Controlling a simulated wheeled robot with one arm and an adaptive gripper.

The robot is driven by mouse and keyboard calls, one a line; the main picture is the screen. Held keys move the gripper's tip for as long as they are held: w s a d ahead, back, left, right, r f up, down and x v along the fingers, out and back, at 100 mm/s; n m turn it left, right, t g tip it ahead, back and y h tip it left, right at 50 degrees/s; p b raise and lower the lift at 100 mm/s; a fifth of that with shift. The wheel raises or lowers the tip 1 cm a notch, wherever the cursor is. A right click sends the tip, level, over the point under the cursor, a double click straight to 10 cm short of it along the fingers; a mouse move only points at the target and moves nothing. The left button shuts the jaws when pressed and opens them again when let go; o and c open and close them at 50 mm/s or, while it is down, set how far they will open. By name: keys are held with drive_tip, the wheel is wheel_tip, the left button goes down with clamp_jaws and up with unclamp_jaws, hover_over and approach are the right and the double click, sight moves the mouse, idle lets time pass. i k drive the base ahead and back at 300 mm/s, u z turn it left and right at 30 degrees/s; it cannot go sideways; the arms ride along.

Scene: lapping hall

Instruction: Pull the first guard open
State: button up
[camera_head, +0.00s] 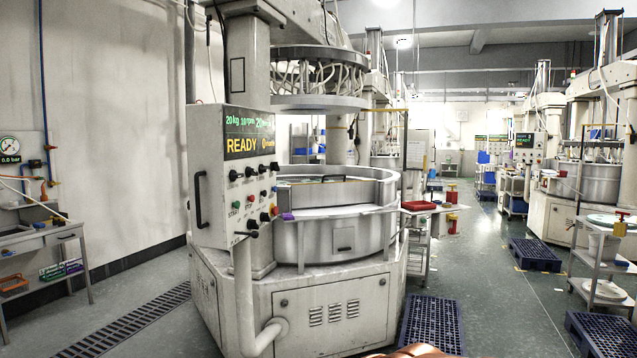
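The nearest lapping machine (343,302) stands left of the middle in the head view. A curved grey metal guard (384,192) wraps around the top of its round tub (315,243). A dark bar, perhaps a handle, lies across the guard's upper edge near the middle. Whether the guard is open or shut cannot be told clearly. The control panel (238,180) on the machine's left reads READY. The tub's inside is mostly hidden by its front wall. My gripper is not in view; a copper-coloured shape at the bottom edge is too cropped to identify.
A blue pallet (432,324) lies on the floor right of the machine. A small trolley with a red tray (418,205) stands close by its right side. A bench (45,240) is at the left wall. The aisle (497,290) to the right has free floor.

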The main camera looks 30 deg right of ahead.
sight(320, 195)
drive_tip(key=k, duration=0.65)
drive_tip(key=z, duration=0.7)
drive_tip(key=i, duration=1.25)
drive_tip(key=z, duration=0.85)
drive_tip(key=i, duration=1.7)
drive_tip(key=u, duration=0.25)
drive_tip(key=i, duration=1.3)
drive_tip(key=u, duration=1.7)
drive_tip(key=i, duration=0.85)
drive_tip(key=u, duration=0.75)
